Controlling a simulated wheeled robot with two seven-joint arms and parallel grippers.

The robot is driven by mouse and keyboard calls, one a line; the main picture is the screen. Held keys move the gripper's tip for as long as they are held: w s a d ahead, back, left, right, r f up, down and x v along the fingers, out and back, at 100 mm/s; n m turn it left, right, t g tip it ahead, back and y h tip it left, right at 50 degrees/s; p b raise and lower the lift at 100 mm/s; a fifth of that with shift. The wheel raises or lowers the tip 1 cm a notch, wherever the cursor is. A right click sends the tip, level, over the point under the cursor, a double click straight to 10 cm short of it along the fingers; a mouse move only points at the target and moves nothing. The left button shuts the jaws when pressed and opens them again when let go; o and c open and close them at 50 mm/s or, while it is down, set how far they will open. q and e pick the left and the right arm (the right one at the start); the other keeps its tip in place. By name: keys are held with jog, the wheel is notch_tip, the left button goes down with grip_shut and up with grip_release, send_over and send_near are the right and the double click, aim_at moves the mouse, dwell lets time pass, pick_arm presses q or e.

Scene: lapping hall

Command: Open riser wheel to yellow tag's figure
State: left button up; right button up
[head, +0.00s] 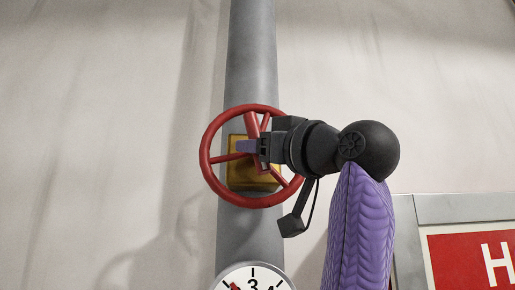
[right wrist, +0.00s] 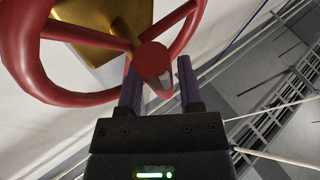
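The red riser wheel (head: 206,172) is mounted on a grey vertical pipe (head: 252,60), in front of a yellow-brass block (head: 240,178). No figure is readable on that block. My right gripper (head: 246,146) is at the wheel's middle, close to the hub. In the right wrist view its two purple fingers (right wrist: 158,84) stand apart, with the red hub (right wrist: 153,62) between and just beyond their tips. A gap shows beside the right finger; whether the left finger touches is unclear. The wheel's right rim is partly hidden by my gripper. My left gripper is out of view.
A framed red sign (head: 460,262) with an H stands at lower right. The pale wall is otherwise clear.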

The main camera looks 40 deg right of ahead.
jog(key=shift+s+f+b, duration=0.2)
jog(key=shift+s+b, duration=0.1)
jog(key=shift+b, duration=0.05)
jog(key=b+v, duration=0.4)
jog(key=v, duration=0.5)
jog(key=shift+s, duration=0.2)
